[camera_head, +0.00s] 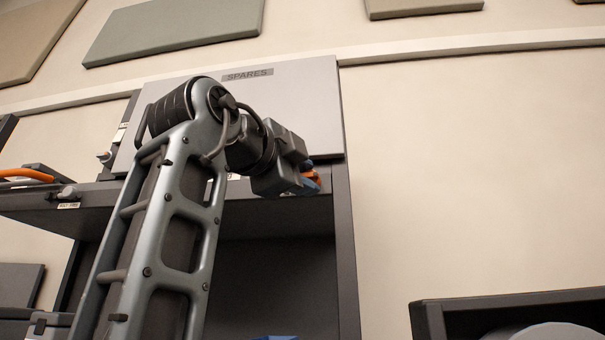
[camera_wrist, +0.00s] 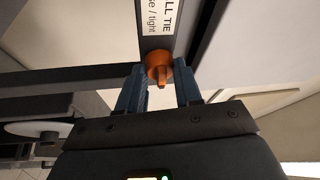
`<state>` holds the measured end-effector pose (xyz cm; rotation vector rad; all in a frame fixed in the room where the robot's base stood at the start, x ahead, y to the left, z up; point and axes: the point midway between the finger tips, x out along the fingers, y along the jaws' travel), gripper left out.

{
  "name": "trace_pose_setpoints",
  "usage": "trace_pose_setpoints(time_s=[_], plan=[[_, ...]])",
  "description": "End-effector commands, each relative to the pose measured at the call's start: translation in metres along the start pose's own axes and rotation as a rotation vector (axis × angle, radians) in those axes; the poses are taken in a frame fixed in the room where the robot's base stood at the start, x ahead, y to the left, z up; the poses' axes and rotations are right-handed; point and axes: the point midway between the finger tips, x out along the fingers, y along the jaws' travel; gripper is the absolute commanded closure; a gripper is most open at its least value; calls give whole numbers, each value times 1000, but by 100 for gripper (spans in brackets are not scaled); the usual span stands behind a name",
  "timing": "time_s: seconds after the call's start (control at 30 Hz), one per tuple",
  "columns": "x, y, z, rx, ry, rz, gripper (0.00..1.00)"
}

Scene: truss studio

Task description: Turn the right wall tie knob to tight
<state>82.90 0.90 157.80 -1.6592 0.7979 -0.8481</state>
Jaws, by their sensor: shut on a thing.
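The orange wall tie knob (camera_wrist: 158,68) sits at the end of a white label in the wrist view, between the blue fingertips of my gripper (camera_wrist: 158,88). The label (camera_wrist: 157,18) reads "...LL TIE" and "...se / tight", partly cut off. My gripper is shut on the knob. In the head view my gripper (camera_head: 312,184) is at the right end of the shelf unit, and a bit of orange shows by its blue fingers. My arm and wrist hide most of the knob there, and I cannot tell its setting.
A grey panel marked SPARES (camera_head: 300,100) stands behind my arm, above the dark shelf unit (camera_head: 347,250). Another small knob (camera_head: 104,156) and an orange-handled item (camera_head: 28,174) are at the left. The wall right of the unit is clear above a dark-framed box (camera_head: 430,318).

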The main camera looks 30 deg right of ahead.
Motion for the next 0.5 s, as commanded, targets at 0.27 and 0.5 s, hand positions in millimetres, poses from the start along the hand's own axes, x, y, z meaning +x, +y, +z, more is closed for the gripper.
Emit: trace_pose_setpoints(time_s=[0.27, 0.5], plan=[[0, -1, 0, 45, 2, 18, 96], [0, -1, 0, 48, 2, 19, 96]])
